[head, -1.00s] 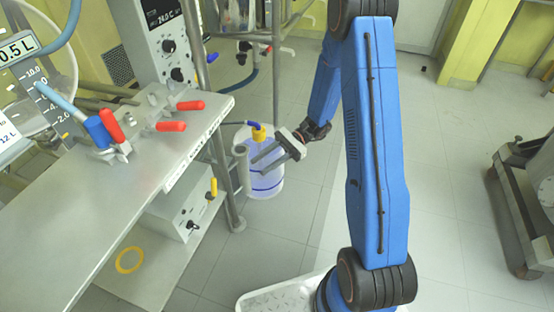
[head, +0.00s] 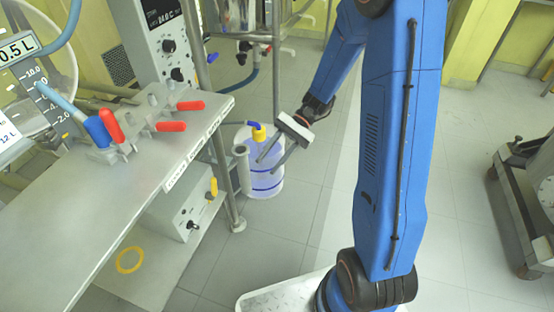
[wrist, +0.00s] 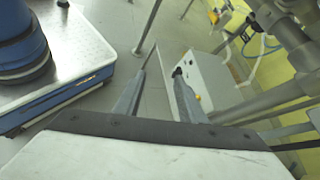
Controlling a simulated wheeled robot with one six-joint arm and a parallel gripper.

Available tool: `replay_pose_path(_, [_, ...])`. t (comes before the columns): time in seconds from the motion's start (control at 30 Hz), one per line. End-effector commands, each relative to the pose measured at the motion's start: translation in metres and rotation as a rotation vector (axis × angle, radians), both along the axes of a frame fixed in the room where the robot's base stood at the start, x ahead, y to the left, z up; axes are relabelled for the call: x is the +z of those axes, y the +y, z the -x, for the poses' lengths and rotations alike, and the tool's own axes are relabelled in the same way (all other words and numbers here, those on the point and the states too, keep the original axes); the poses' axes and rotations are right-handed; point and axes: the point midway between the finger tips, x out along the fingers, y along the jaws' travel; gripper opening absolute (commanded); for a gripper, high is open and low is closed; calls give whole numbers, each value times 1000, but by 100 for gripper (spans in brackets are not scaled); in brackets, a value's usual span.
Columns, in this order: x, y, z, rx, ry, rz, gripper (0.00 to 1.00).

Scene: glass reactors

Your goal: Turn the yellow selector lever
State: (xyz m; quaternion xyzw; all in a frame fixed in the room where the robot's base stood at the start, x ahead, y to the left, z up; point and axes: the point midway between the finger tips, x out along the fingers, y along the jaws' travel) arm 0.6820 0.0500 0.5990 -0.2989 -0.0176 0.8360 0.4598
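The yellow selector lever (head: 213,187) stands upright on the front of a white control box (head: 178,212) on the low shelf under the bench. A black knob (head: 191,225) sits lower on the same face. My gripper (head: 269,165) is open and empty. It is right of the lever and apart from it, in front of a clear container with a yellow cap. In the wrist view my gripper's fingers (wrist: 163,62) are spread, with the white box (wrist: 215,82) beyond the right finger. A small yellow part shows beside that finger, mostly hidden, and I cannot tell if it is the lever.
The clear container (head: 266,184) stands on the floor behind my fingers. A metal bench leg (head: 226,175) rises between the box and the container. The grey bench (head: 110,200) with red-handled clamps (head: 172,126) overhangs the box.

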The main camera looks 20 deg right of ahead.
Motion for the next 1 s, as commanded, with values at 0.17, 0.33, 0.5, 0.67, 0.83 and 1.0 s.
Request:
replay_pose_path(0.17, [12, -3, 11, 34, -55, 39, 36])
replay_pose_path(0.33, [22, -6, 21, 64, -103, 73, 36])
replay_pose_path(0.5, [28, -9, 29, 86, -139, 100, 36])
replay_pose_path(0.67, [31, -10, 33, 98, -157, 114, 36])
replay_pose_path(0.83, [32, -11, 34, 101, -161, 118, 36])
replay_pose_path(1.0, [31, -10, 33, 101, -161, 118, 36])
